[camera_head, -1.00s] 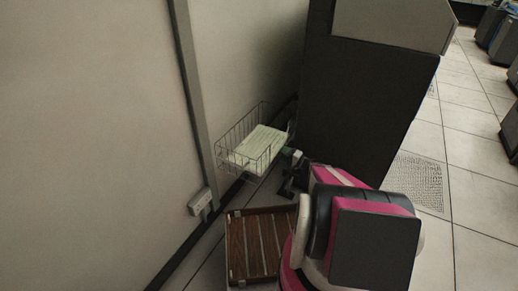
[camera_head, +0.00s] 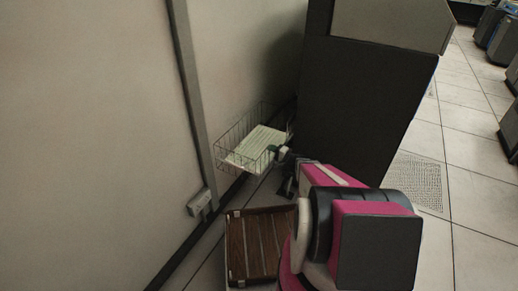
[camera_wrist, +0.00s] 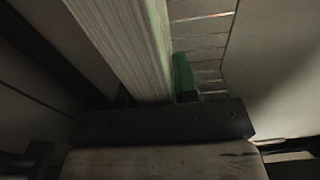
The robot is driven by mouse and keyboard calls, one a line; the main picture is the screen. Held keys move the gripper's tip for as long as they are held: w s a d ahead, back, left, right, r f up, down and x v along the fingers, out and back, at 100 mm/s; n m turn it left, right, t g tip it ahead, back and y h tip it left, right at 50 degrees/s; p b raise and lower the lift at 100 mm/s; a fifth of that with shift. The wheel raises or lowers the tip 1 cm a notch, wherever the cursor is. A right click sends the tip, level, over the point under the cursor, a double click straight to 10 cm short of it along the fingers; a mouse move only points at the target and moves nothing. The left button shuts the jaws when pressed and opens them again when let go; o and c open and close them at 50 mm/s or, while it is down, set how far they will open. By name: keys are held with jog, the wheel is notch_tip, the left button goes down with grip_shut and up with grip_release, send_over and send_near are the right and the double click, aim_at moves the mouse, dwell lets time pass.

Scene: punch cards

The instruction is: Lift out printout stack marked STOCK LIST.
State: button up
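A pale printout stack (camera_head: 257,143) lies in a wire basket (camera_head: 228,155) by the wall; no marking is readable. My gripper (camera_head: 275,149) is at the stack's near right corner, at the basket's edge. In the wrist view the stack's layered edge (camera_wrist: 130,45) runs close in front of the gripper. A green finger piece (camera_wrist: 183,75) is right beside the stack's edge; the opposite finger is hidden or too dark to make out. I cannot tell whether the fingers press on the stack.
A tall dark cabinet (camera_head: 365,110) stands right behind my arm. A brown slatted crate (camera_head: 262,245) is on the floor below the basket. A wall post (camera_head: 190,90) and a small wall box (camera_head: 200,203) are to the left.

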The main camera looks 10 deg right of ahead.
grip_shut()
jog(key=shift+r, duration=0.15)
